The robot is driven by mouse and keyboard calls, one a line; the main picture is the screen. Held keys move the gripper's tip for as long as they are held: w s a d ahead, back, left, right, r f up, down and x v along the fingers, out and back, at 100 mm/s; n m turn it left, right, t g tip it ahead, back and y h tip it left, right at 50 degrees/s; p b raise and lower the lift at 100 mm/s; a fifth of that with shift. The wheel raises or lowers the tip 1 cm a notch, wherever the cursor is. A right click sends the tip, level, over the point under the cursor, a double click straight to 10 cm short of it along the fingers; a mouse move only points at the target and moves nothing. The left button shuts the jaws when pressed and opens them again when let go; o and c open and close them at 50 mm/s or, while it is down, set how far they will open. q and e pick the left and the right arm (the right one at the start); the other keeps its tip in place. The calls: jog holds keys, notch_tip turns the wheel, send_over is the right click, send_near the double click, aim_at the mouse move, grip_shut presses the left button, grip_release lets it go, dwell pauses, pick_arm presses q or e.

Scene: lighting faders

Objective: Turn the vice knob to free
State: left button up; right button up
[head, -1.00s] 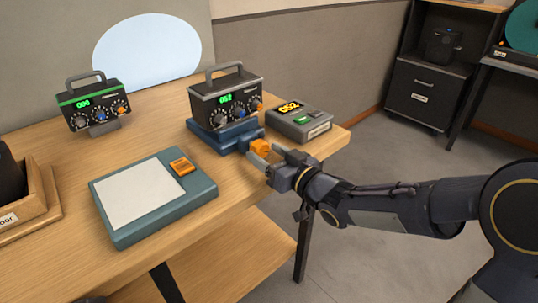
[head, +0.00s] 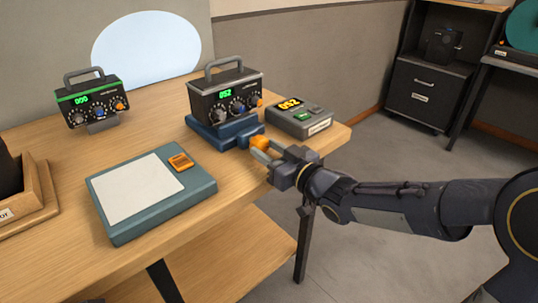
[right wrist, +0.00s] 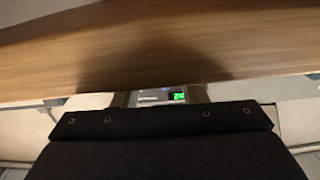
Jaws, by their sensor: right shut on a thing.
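The blue vice (head: 205,135) stands near the table's right end. A black control box (head: 226,95) with a grey handle, several knobs and a green display sits upright in it. The orange vice knob (head: 260,142) sticks out from the vice's front towards me. My right gripper (head: 263,149) is shut on this knob, with its grey fingers on the knob's sides. The fingers hide part of the knob. In the right wrist view, the fingertips and the knob cannot be made out. My left gripper is not in view.
A grey unit (head: 299,117) with a yellow display stands right of the vice. A teal pad (head: 151,192) with an orange button lies front left. A green-topped box (head: 92,103) stands at the back left. A wooden tray (head: 28,200) is at the left edge.

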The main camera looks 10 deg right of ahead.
jog(key=n+b, duration=0.3)
jog(key=shift+f, duration=0.2)
jog(key=shift+r+n+b, duration=0.15)
jog(key=shift+n+b, duration=0.95)
jog(key=shift+n, duration=0.2)
jog(key=o, duration=1)
jog(key=shift+c, duration=0.2)
jog(key=shift+s, duration=0.1)
jog(key=shift+a+f, duration=0.1)
jog(key=shift+f, duration=0.1)
